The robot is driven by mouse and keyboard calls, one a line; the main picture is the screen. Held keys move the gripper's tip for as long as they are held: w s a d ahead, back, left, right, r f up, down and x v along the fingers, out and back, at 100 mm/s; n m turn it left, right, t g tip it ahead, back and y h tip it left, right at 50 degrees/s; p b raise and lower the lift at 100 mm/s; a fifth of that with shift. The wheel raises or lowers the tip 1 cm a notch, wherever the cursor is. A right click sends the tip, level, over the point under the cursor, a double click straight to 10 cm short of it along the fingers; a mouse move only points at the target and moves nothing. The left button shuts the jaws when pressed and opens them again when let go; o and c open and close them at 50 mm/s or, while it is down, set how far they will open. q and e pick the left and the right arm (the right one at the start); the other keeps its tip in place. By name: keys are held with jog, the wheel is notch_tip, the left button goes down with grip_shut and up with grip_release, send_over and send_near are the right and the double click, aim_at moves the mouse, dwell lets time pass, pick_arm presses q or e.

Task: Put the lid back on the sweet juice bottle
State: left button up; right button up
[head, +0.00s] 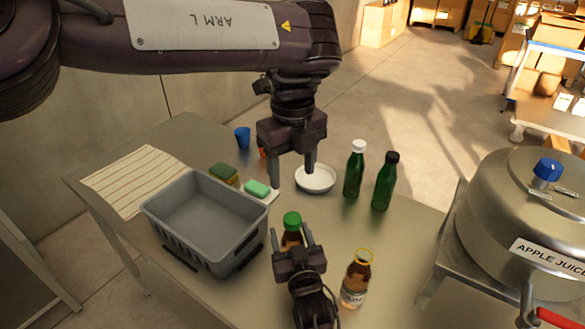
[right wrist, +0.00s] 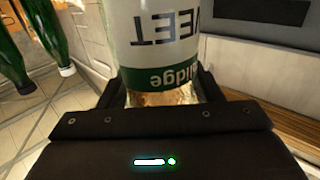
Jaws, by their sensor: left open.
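A brown juice bottle (head: 291,239) with a green lid (head: 292,219) at its top stands between the fingers of my right gripper (head: 293,240). In the right wrist view, the bottle (right wrist: 160,50) fills the space between both fingers, which appear closed against its sides. Its white label reads "...WEET" upside down, over a green band. My left gripper (head: 292,178) is open and points down, above the table beside a white dish (head: 316,184). It appears empty. Another juice bottle (head: 356,281) with a yellow ring at its mouth stands to the right.
A grey bin (head: 202,230) stands left of the bottles. A sponge (head: 223,173), green soap (head: 257,188), a blue cup (head: 243,138) and a striped cloth (head: 135,180) lie around it. Two green bottles (head: 355,172) (head: 385,184) stand behind. A large metal vessel (head: 515,215) is at right.

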jog(key=o, duration=0.3)
jog(key=shift+o, duration=0.2)
jog(key=shift+s, duration=0.1)
jog(key=b+v, duration=0.2)
jog(key=v, duration=0.5)
jog(key=shift+s, duration=0.3)
jog(key=shift+d, duration=0.1)
